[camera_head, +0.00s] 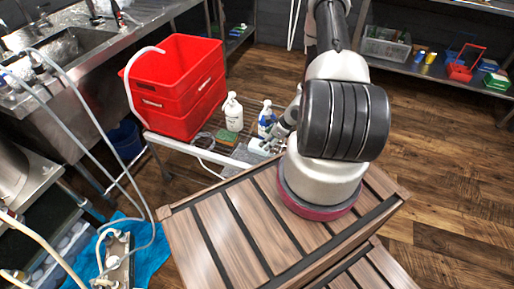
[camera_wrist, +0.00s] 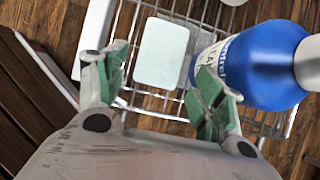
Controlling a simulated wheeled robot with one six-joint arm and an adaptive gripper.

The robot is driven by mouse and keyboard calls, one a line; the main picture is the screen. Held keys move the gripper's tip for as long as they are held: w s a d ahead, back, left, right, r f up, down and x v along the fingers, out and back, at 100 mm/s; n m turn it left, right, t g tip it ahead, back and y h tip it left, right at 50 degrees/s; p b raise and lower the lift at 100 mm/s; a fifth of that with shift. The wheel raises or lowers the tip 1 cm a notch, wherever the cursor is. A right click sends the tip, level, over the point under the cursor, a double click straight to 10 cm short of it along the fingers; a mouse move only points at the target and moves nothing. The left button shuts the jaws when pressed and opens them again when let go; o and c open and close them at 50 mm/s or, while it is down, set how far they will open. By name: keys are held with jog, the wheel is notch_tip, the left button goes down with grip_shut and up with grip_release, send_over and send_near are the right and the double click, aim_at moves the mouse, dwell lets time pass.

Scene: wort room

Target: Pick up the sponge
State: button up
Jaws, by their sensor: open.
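A pale, rounded rectangular block (camera_wrist: 162,53), which looks like the sponge, lies on a wire rack (camera_wrist: 185,12) in the wrist view. In the head view, a pale block (camera_head: 258,147) beside my gripper seems to be the same one. My gripper (camera_wrist: 163,72) is open and empty, its green-padded fingers on either side of the block in the picture. I cannot tell the height gap. My gripper (camera_head: 272,141) also shows in the head view, partly hidden by my arm.
A blue bottle (camera_wrist: 262,65) stands close by the right finger; it also shows in the head view (camera_head: 266,118). A white bottle (camera_head: 232,112) and a red crate (camera_head: 180,85) stand further left. A slatted wooden surface (camera_head: 215,235) is in front.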

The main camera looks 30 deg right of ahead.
aim_at(253, 147)
jog(key=x, duration=0.6)
jog(key=shift+w+a+f, duration=0.15)
jog(key=shift+w+f, duration=0.05)
jog(key=shift+w, duration=0.05)
jog(key=c, duration=0.4)
